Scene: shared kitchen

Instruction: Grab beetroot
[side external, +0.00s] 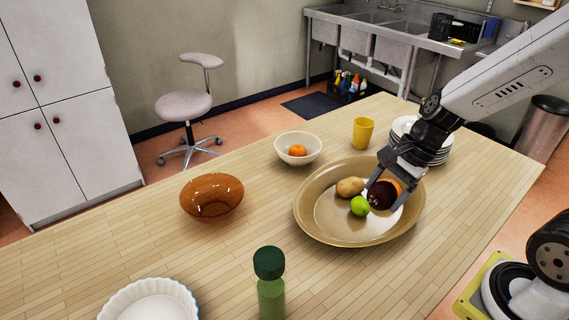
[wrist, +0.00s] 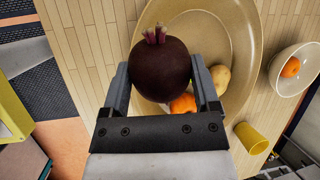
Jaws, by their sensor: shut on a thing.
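The beetroot (wrist: 160,68) is dark purple and round, with short reddish stem stubs at its top in the wrist view. My gripper (wrist: 158,84) is shut on it, with one finger on each side. In the side view the beetroot (side external: 382,195) is between the fingers of my gripper (side external: 383,188), over the large tan bowl (side external: 314,226). I cannot tell whether it still touches the things under it. In the bowl are a potato (side external: 350,187), a green lime (side external: 360,206) and an orange fruit (side external: 395,185) partly hidden behind the beetroot.
A white bowl (side external: 312,153) with an orange (side external: 297,150), a yellow cup (side external: 363,133) and stacked plates (side external: 436,154) stand behind the tan bowl. A brown bowl (side external: 212,195), green bottle (side external: 271,298) and fluted white dish (side external: 150,305) are left and front. Table is clear between them.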

